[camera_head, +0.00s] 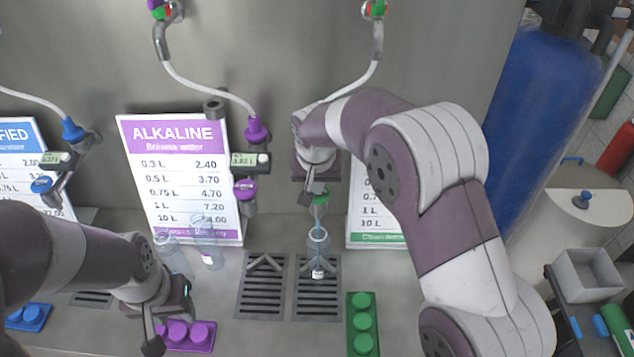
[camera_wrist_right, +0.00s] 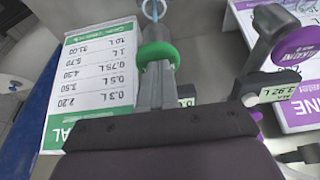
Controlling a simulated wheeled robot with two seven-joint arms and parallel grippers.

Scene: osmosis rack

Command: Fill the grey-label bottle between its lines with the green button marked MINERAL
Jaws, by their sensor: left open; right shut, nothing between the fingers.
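A clear bottle (camera_head: 318,245) stands upright on the right drip grate, below the green-ringed outlet (camera_head: 320,198). A small pale label shows low on it; its fill lines and water level are too small to read. My right gripper (camera_head: 309,190) is shut and empty, high beside this outlet. In the right wrist view its fingers (camera_wrist_right: 156,82) are together at the green ring (camera_wrist_right: 157,54). The green button block (camera_head: 362,322) lies on the counter to the right of the grate; its markings are unreadable. My left gripper (camera_head: 168,318) is open and empty beside the purple button block (camera_head: 199,335).
Two clear bottles, one tilted (camera_head: 172,255) and one with a label (camera_head: 206,240), stand before the purple ALKALINE sign (camera_head: 180,165). A display (camera_wrist_right: 272,93) reads about 3.92 L. My right arm hides much of the green sign (camera_head: 370,220). The left grate (camera_head: 262,290) is clear.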

